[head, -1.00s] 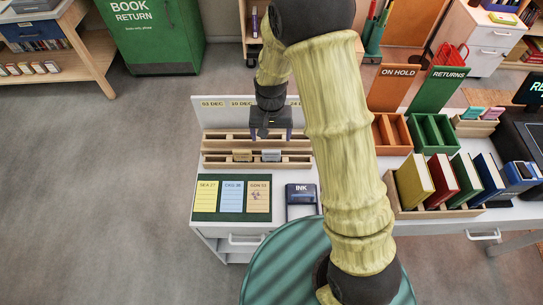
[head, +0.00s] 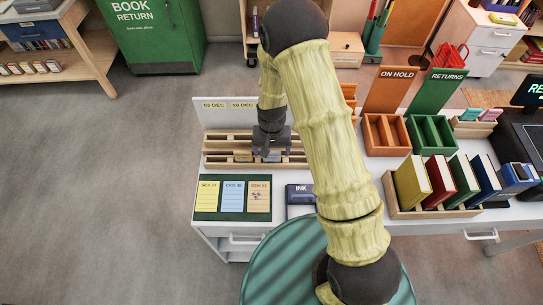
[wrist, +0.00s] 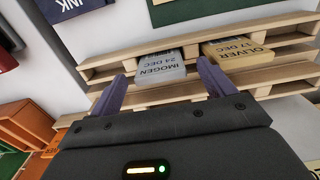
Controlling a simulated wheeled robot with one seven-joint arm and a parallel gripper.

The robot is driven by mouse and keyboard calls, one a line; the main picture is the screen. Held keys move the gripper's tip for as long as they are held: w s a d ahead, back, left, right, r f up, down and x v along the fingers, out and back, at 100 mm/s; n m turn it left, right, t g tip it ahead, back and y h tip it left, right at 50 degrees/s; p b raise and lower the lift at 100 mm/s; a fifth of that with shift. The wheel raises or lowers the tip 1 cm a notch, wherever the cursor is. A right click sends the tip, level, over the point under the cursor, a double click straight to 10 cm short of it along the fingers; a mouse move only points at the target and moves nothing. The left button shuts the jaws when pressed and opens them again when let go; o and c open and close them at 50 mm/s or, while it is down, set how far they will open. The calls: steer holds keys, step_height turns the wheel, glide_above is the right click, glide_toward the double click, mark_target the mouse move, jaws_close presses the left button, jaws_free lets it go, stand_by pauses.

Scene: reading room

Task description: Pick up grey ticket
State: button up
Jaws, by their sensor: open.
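The grey ticket (wrist: 162,67), printed IMOGEN 24 DEC, stands in a slot of the wooden rack (wrist: 120,62) in the wrist view. In the head view the grey ticket (head: 272,156) is partly hidden by my gripper (head: 270,150). My gripper, also seen in the wrist view (wrist: 160,82), is open with its two purple fingers apart. The grey ticket lies beyond and between the fingertips, and I see no contact. A tan ticket (wrist: 244,52), printed OLIVER 17 DEC, stands beside it in the same rack.
A green mat (head: 206,214) with yellow, blue and orange cards lies in front of the rack. An ink pad (head: 300,194) is to its right. Orange (head: 385,150) and green (head: 432,148) trays and a book holder (head: 404,212) stand farther right.

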steer(key=shift+f, duration=0.65)
steer(key=c, duration=1.1)
